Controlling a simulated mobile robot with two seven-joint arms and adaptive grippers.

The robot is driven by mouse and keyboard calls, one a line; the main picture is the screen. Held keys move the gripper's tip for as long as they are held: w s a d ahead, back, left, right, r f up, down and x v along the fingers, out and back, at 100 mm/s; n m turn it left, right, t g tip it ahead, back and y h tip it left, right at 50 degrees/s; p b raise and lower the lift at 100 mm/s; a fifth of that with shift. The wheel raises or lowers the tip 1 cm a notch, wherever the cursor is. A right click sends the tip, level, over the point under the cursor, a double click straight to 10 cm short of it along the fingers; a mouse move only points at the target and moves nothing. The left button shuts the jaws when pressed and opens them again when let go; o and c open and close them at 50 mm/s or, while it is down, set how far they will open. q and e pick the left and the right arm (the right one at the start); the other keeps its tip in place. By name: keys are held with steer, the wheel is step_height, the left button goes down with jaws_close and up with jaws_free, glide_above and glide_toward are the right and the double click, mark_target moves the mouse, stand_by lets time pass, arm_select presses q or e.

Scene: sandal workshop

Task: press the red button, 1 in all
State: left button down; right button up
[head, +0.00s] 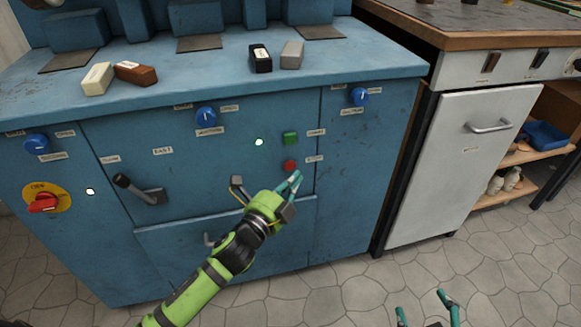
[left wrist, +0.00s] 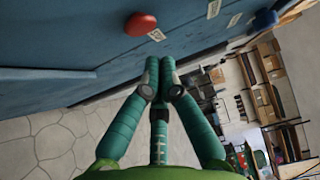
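The red button (head: 290,166) is on the blue machine's front panel, just below a green button (head: 290,138). It also shows at the top of the left wrist view (left wrist: 140,24). My left gripper (head: 294,183) is just below the red button in the head view. In the left wrist view its fingertips (left wrist: 159,78) are close together with nothing between them, and the button is ahead of them, slightly left. I see no contact. My right gripper (head: 426,306) is low at the bottom edge, its fingers apart and empty.
The blue machine (head: 240,85) also bears blue knobs (head: 206,117), a dark lever handle (head: 140,190) and a red rotary switch (head: 42,203) on a yellow plate. A white-doored cabinet (head: 455,150) stands right. The tiled floor (head: 480,265) ahead is clear.

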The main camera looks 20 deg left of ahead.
arm_select(q)
steer(key=shift+w+a, duration=0.4)
steer(key=shift+w, duration=0.2)
stand_by(0.8)
steer(key=shift+w+a, duration=0.2)
steer(key=shift+w, duration=0.15)
steer(key=shift+w+a, duration=0.25)
steer(key=shift+w, duration=0.05)
stand_by(1.0)
steer(key=shift+s+d+r+p, duration=0.1)
steer(key=shift+p, duration=0.25)
steer(key=shift+s+d, duration=0.35)
steer(key=shift+s, duration=0.25)
